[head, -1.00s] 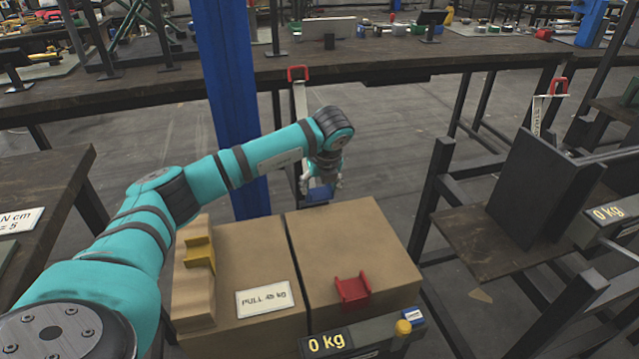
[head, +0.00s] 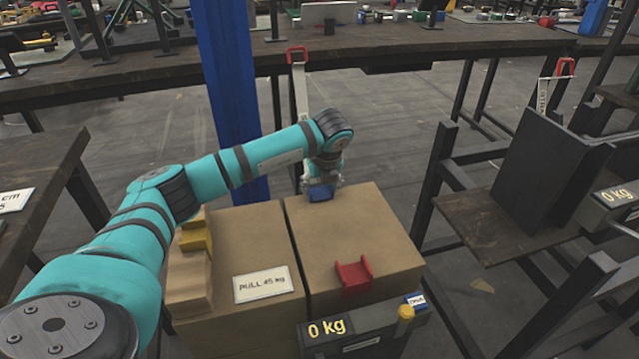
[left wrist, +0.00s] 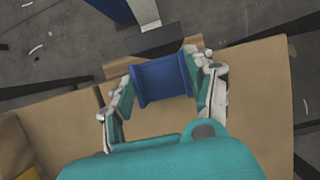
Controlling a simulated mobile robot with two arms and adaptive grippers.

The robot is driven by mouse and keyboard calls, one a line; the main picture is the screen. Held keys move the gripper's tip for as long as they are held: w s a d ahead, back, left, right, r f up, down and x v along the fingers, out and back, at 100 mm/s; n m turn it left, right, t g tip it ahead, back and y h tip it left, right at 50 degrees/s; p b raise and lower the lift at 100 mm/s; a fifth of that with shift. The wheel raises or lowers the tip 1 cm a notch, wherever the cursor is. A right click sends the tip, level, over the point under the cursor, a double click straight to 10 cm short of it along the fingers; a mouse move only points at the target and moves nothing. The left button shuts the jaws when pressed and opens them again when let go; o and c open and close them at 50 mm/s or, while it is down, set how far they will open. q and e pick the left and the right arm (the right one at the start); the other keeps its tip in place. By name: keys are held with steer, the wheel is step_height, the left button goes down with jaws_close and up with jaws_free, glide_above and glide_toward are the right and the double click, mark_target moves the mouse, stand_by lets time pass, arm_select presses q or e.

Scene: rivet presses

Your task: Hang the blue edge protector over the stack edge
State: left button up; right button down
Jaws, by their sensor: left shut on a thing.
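The blue edge protector (head: 321,194) is at the far edge of the right cardboard box (head: 345,225). My left gripper (head: 322,183) is shut on it. In the left wrist view the blue edge protector (left wrist: 162,80) sits between the two fingers of my left gripper (left wrist: 165,90), near the box edge. I cannot tell whether it touches the cardboard. A red edge protector (head: 353,273) sits on the near edge of the same box. A yellow edge protector (head: 196,236) is on the left box stack (head: 265,245). My right gripper is not in view.
A strap with a red-handled buckle (head: 298,65) hangs behind the boxes. A blue post (head: 233,90) stands behind the left box. A 0 kg display unit (head: 330,330) is in front. A dark steel frame with a brown shelf (head: 480,230) stands to the right.

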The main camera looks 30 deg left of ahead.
arm_select(q)
steer(key=shift+d, duration=0.1)
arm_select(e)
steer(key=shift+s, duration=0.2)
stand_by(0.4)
arm_select(q)
steer(key=o, duration=1.2)
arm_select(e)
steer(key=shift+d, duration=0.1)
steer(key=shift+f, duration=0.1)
arm_select(q)
steer(key=shift+r, duration=0.1)
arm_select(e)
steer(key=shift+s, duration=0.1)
arm_select(q)
steer(key=v, duration=1.1)
steer(key=shift+r, duration=0.4)
steer(key=shift+s, duration=0.1)
